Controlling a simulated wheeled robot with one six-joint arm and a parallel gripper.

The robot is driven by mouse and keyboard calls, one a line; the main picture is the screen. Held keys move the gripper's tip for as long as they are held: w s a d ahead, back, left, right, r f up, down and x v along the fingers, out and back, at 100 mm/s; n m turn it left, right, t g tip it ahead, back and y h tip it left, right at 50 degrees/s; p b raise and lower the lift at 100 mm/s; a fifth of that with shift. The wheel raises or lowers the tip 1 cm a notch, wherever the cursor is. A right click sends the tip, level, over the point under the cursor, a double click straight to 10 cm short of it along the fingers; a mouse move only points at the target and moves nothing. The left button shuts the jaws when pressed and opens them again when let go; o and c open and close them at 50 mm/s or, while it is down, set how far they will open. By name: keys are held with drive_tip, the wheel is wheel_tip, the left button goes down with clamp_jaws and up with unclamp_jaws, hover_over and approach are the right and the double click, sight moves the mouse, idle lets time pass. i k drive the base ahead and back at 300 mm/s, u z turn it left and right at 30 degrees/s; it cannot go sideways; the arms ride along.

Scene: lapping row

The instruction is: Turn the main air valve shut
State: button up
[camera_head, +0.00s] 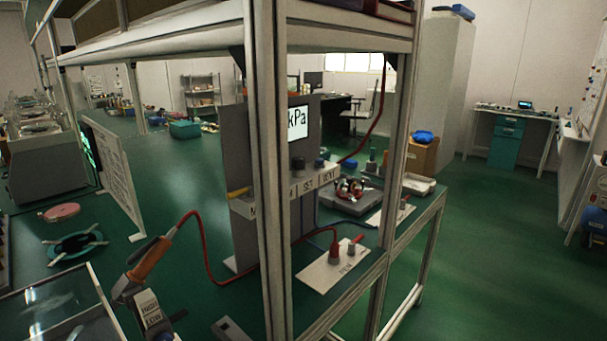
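A grey upright panel (240,150) stands on the bench behind the frame post. It carries a screen (298,122) reading "kPa". A label strip (314,183) below reads "SET" and a partly hidden word. At its left end a label starting with "M" is cut off by the post. A yellow lever (238,193) sticks out to the left just above that "M" label and lies nearly level. Its right end is hidden by the post, so I cannot confirm it is the main air valve. A dark knob (298,162) and a blue knob (319,163) sit above the strip.
An aluminium frame post (265,170) stands in front of the panel. A red hose (205,262) runs from an orange-handled tool (150,260) toward the panel's foot. A white plate (318,275) with red fittings lies to the right. Green floor (480,240) is open at the right.

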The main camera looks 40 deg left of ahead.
sight(239, 195)
drive_tip(key=z, duration=0.1)
drive_tip(key=k, duration=0.7)
drive_tip(key=u, duration=1.3)
